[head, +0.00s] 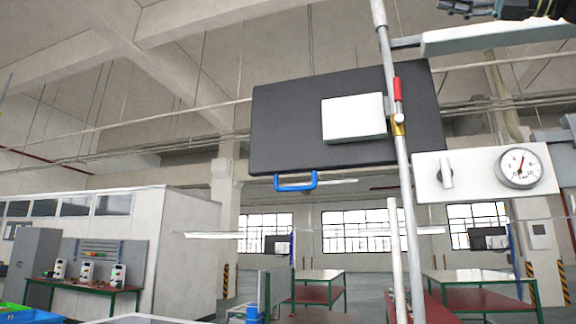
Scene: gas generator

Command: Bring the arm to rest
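My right gripper (470,8) shows only in part at the top right edge of the head view. Its grey fingers point left from a dark body, and the frame's top edge cuts it off, so I cannot tell if it is open or shut. It is above the gauge panel and right of the pipe, and I see nothing held in it. My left gripper is not in view.
A dark board (290,120) with a blue handle (297,184) hangs ahead. A grey pipe (405,190) with a red valve lever (397,89) stands before it. A white gauge panel (470,185) is at right. Worktables (320,275) stand behind.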

